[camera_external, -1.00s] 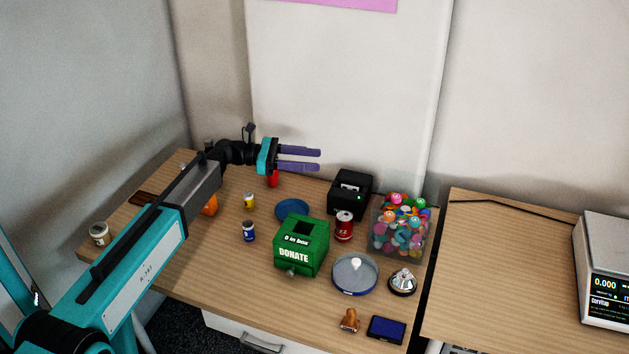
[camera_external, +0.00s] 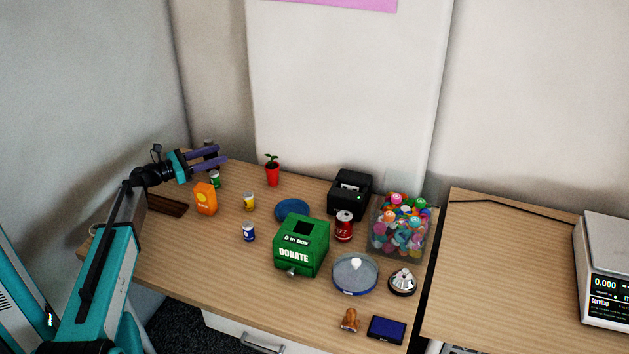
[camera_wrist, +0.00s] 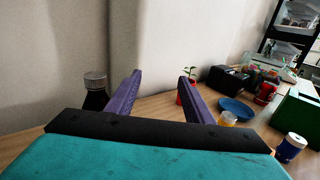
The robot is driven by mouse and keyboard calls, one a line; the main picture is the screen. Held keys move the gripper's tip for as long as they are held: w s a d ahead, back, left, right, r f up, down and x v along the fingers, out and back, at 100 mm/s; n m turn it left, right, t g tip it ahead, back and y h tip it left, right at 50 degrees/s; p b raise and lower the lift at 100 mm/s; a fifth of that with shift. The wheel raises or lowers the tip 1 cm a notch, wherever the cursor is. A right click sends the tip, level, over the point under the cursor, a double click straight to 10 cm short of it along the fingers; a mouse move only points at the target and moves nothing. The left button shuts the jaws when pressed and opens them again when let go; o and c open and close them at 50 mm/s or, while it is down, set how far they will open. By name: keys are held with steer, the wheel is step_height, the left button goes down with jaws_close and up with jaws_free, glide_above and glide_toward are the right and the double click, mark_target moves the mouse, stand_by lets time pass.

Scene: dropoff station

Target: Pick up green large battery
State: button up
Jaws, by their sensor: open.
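The green battery (camera_external: 214,179) stands upright on the desk at the back left in the external view, behind the orange box. My gripper (camera_external: 224,156) is open and empty, its two purple fingers pointing right, above and near the green battery. In the wrist view my gripper (camera_wrist: 160,86) shows its fingers spread with bare desk and wall between them. I cannot make out the green battery in the wrist view.
A dark bottle (camera_wrist: 95,92) stands left of the fingers. An orange box (camera_external: 205,198), yellow battery (camera_external: 249,201), blue battery (camera_external: 248,232) and red potted plant (camera_external: 272,173) stand nearby. The green donation box (camera_external: 302,247) is farther right.

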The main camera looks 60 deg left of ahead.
mark_target(216, 171)
steer(key=shift+a, duration=0.1)
steer(key=shift+f, duration=1.2)
step_height(216, 171, down, 4)
steer(key=shift+f, duration=0.15)
steer(key=shift+w+f, duration=0.25)
steer(key=shift+w+a+r, duration=0.1)
steer(key=shift+w, duration=1.1)
